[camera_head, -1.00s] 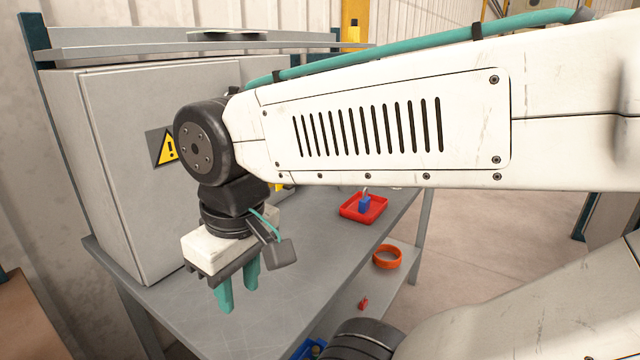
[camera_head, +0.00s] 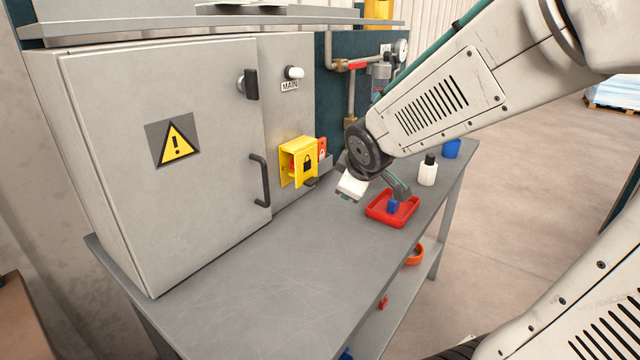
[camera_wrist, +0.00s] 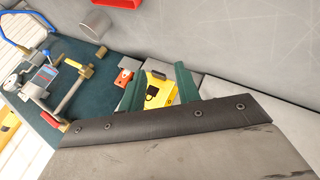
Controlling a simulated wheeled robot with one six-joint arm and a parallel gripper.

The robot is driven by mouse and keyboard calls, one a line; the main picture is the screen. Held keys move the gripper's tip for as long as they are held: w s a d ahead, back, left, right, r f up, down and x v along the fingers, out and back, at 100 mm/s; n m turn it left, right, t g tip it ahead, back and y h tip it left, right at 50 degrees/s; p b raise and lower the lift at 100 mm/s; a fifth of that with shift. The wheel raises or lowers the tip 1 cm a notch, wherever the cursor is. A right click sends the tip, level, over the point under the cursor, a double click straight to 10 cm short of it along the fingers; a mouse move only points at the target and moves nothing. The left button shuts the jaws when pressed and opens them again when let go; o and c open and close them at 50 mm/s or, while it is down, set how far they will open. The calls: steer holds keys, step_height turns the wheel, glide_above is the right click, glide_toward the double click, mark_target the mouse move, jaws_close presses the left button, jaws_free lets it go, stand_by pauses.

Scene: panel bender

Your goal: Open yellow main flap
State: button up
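The yellow main flap (camera_head: 298,160), with a black padlock mark, is on the grey cabinet front below the MAIN label (camera_head: 290,86). In the wrist view the yellow flap (camera_wrist: 160,90) shows between my two teal fingers, partly hidden by the gripper body. My gripper (camera_wrist: 160,69) is open and empty, its fingers spread apart. In the head view my gripper (camera_head: 346,193) is just right of the flap, above the bench; its fingers are mostly hidden there. I see no clear contact with the flap.
A red tray (camera_head: 378,218) with a blue padlock (camera_head: 393,204) stands on the bench below my gripper. A red padlock-marked piece (camera_head: 322,149) adjoins the flap. A black door handle (camera_head: 260,180) is to its left. Pipes (camera_head: 340,90) and a white bottle (camera_head: 428,172) are behind.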

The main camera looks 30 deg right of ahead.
mark_target(315, 183)
steer(key=w+d+f+n+t+y, duration=0.1)
steer(key=w+f+n+t+y, duration=0.1)
steer(key=w+n, duration=0.1)
steer(key=w+d+f+n+t+y, duration=0.2)
steer(key=w+f+n+t, duration=0.1)
steer(key=w+n, duration=0.1)
steer(key=w+d+f+n+t+y, duration=0.2)
steer(key=w+f+n+y, duration=0.1)
steer(key=n, duration=0.3)
steer(key=shift+w+t, duration=0.3)
steer(key=shift+w, duration=0.45)
steer(key=shift+s+a+f+n+t+y, duration=0.2)
steer(key=shift+s+n+t+y, duration=0.1)
steer(key=shift+n+y, duration=0.3)
steer(key=shift+s+f+n+t+y, duration=0.15)
steer(key=shift+s+n+t+y, duration=0.3)
steer(key=shift+n+y, duration=0.3)
steer(key=shift+a, duration=0.1)
steer(key=x, duration=0.7)
steer(key=shift+w+a, duration=0.2)
steer(key=shift+w, duration=0.05)
jaws_close()
